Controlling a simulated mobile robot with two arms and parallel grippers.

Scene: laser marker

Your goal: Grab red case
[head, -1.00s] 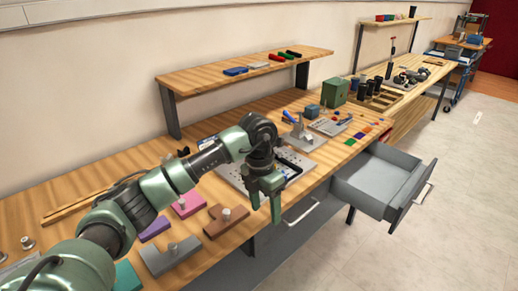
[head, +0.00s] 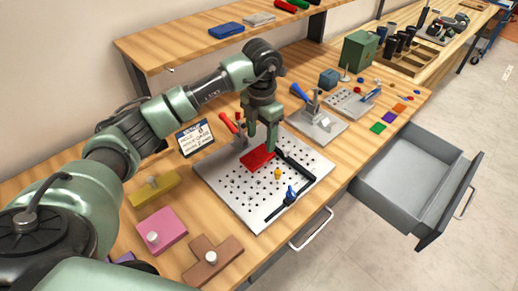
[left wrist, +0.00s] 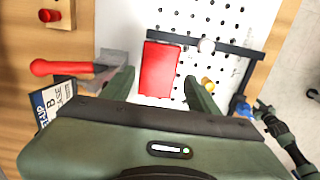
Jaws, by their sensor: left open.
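The red case (head: 258,158) lies flat on the perforated metal plate (head: 230,188), beside a black angled bar. My left gripper (head: 261,142) points down just above it, open, with its fingers close to the case. In the left wrist view the red case (left wrist: 159,69) shows ahead of and between the open fingers (left wrist: 160,90), with a gap on both sides. I see no contact. My right gripper is not in view.
A red-handled clamp (left wrist: 65,68) stands left of the case, near a small sign (head: 195,138). An open grey drawer (head: 415,175) juts out at the right.

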